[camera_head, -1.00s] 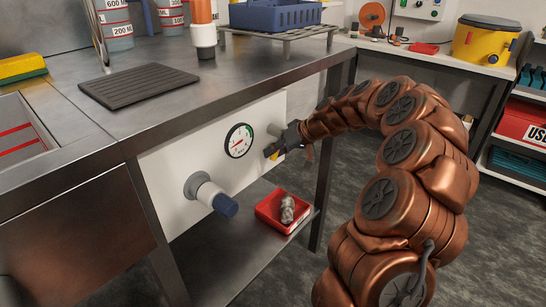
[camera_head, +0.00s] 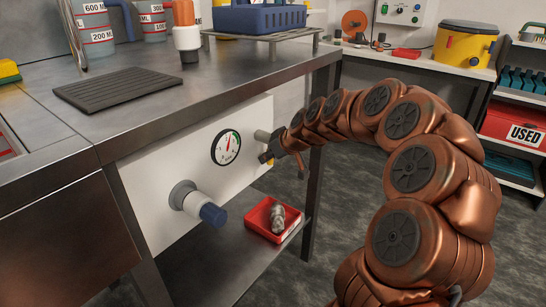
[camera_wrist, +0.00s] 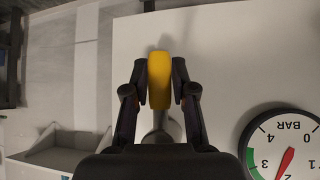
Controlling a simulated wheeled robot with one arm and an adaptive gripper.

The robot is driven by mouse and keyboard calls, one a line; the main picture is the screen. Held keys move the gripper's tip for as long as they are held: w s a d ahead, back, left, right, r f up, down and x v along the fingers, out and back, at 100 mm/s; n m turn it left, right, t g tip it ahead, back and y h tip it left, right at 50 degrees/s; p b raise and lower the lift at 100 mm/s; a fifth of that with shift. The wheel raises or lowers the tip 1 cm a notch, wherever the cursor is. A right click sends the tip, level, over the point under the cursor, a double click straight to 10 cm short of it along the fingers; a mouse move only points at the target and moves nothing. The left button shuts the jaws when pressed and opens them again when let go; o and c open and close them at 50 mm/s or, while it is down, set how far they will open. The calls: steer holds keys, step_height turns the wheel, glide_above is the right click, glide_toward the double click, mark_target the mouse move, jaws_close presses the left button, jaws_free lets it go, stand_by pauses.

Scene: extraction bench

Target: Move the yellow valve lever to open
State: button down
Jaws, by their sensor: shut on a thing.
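The yellow valve lever (camera_wrist: 160,78) stands upright in the picture, between my two fingers in the wrist view. My gripper (camera_wrist: 160,88) is shut on it, one finger on each side. Part of a grey valve body shows below the lever. In the head view, my gripper (camera_head: 267,157) is at the right end of the white panel (camera_head: 150,170) on the bench front. It hides most of the lever there. The pressure gauge (camera_head: 226,148) sits left of my gripper; its red needle points upward. The gauge also shows upside down in the wrist view (camera_wrist: 286,150), needle near 2.
A grey fitting with a blue knob (camera_head: 213,215) juts from the panel, left of my gripper. A red tray (camera_head: 266,231) with a grey part lies on the lower shelf. The bench top (camera_head: 190,85) overhangs the panel; a bench leg (camera_head: 315,185) stands right.

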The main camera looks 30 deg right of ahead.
steer(key=shift+d, duration=0.1)
steer(key=c, duration=0.9)
jaws_free()
steer(key=v, duration=1.2)
